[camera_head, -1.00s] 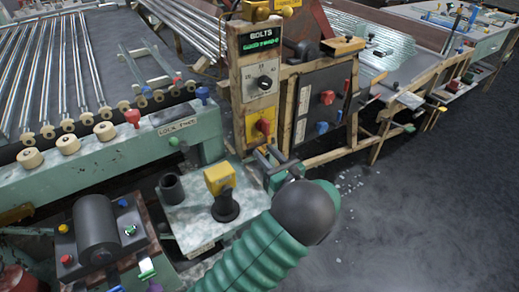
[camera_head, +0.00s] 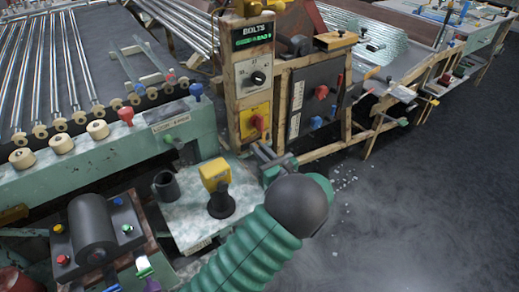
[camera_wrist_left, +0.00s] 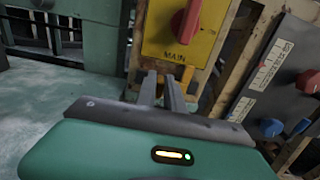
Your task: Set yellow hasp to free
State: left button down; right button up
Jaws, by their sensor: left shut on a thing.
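A yellow panel (camera_head: 256,118) with a red rotary knob (camera_head: 257,123) is low on the wooden post; the wrist view shows it marked MAIN (camera_wrist_left: 178,52). No part is clearly readable as a hasp. My left gripper (camera_head: 262,155) points at the panel's lower edge, below the red knob. In the wrist view its two narrow fingers (camera_wrist_left: 162,82) stand close together under the panel. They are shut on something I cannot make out. A green-tipped lever (camera_head: 168,138) sits under a small label plate on the green machine. My right gripper is not in view.
A yellow-topped black stalk (camera_head: 215,176) and a dark cup (camera_head: 166,186) stand left of my arm. A dark board with red and blue knobs (camera_head: 320,92) is right of the post. Open floor (camera_head: 430,200) lies at right.

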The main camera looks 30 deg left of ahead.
aim_at(244, 146)
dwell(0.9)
